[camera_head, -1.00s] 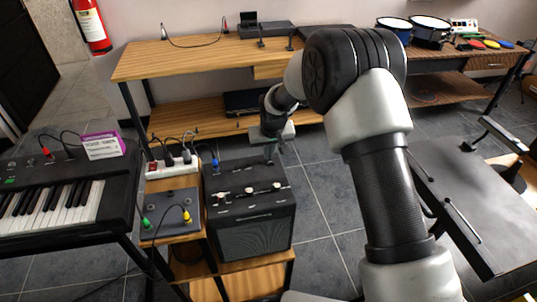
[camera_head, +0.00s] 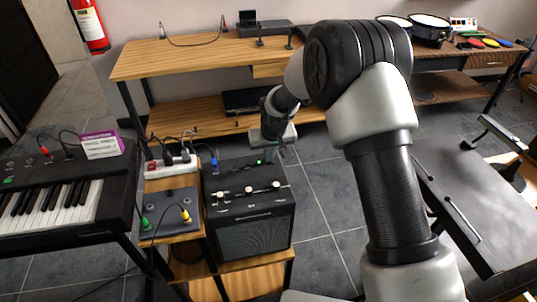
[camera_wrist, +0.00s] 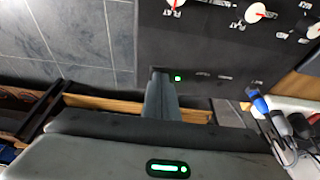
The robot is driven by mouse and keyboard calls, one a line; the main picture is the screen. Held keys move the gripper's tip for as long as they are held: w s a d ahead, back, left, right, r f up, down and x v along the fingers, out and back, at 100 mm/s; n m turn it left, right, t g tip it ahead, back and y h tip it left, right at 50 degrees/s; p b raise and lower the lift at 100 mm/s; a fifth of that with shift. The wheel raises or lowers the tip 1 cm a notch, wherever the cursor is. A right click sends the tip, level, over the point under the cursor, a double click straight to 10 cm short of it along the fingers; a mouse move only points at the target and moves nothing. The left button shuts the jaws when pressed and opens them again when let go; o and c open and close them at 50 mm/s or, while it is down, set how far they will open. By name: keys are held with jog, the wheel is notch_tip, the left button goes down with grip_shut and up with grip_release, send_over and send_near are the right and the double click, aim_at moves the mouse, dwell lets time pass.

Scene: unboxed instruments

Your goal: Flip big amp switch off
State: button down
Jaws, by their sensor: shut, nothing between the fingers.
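The big amp (camera_head: 252,240) is a black box with white knobs on its top panel and a dark grille in front. A small green light (camera_head: 259,162) glows near the back right of its top; the light also shows in the wrist view (camera_wrist: 178,78). I cannot clearly make out the switch lever. My gripper (camera_head: 270,157) is at the amp's back right edge. In the wrist view my gripper's shut fingers (camera_wrist: 159,75) hold nothing and end just beside the green light. Whether they touch the panel is unclear.
A pedal board (camera_head: 168,207) and a power strip (camera_head: 168,166) with plugs stand left of the amp. A blue plug (camera_head: 214,163) is at the amp's back left. A keyboard (camera_head: 60,205) is farther left. A wooden desk (camera_head: 180,55) stands behind. Floor is open right of the amp.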

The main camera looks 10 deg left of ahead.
jog(key=p+v, duration=0.1)
jog(key=v, duration=0.1)
jog(key=w+p+v, duration=0.1)
jog(key=v, duration=0.1)
jog(key=shift+s+a+r, duration=0.1)
jog(key=shift+s+r, duration=0.05)
jog(key=shift+r, duration=0.25)
jog(key=v, duration=0.9)
jog(key=shift+r, duration=0.15)
jog(key=b, duration=0.1)
jog(key=w+b, duration=0.1)
jog(key=b, duration=0.1)
jog(key=shift+a+r+b, duration=0.25)
jog(key=shift+a+b, duration=0.05)
